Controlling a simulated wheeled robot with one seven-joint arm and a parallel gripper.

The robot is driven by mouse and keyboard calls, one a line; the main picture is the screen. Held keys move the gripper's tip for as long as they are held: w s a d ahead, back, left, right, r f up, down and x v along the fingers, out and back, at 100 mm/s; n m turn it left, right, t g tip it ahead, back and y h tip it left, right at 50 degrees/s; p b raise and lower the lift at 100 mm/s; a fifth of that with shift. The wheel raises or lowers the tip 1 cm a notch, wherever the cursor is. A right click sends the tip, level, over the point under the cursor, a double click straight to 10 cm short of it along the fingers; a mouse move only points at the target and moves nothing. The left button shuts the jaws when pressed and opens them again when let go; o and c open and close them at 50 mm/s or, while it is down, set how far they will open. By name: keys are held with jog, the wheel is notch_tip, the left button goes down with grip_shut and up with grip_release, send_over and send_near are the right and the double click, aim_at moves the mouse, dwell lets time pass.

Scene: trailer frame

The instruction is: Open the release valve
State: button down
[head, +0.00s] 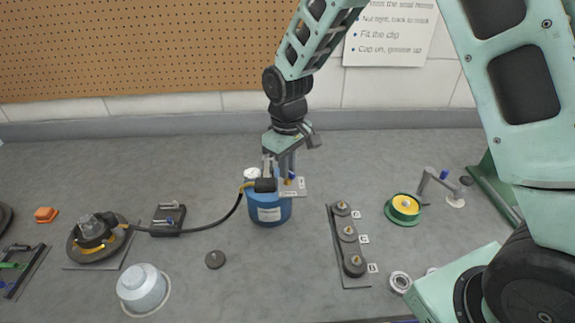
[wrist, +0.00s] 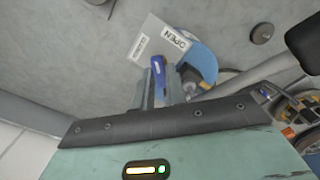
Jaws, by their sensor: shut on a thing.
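A blue canister (head: 270,214) with a pale label stands upright on the bench, and its top partly shows in the wrist view (wrist: 203,62). A light plate (head: 297,187) sits at its top; in the wrist view the plate (wrist: 150,42) carries the word OPEN. A small blue valve lever (wrist: 158,64) lies by the plate. My gripper (head: 284,172) points down over the canister; its fingers (wrist: 162,80) are shut on the lever. The fingers hide part of the lever, so its exact angle is unclear. A black fitting (head: 265,185) with a hose joins the canister top.
The black hose (head: 213,224) runs left to a round hub (head: 92,238). A pale cap (head: 142,287) and a dark disc (head: 215,259) lie in front. A strip with several posts (head: 348,243) and a green-yellow spool (head: 404,208) lie right. Bare bench lies between them.

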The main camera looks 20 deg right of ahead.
jog(key=m, duration=0.4)
jog(key=shift+r, duration=0.1)
jog(key=shift+m+p, duration=0.6)
jog(key=shift+m, duration=1.9)
jog(key=shift+w, duration=0.1)
jog(key=c, duration=1.4)
grip_release()
jog(key=shift+c, duration=0.2)
notch_tip(320, 180, up, 17)
jog(key=b, duration=0.2)
jog(key=shift+r, duration=0.15)
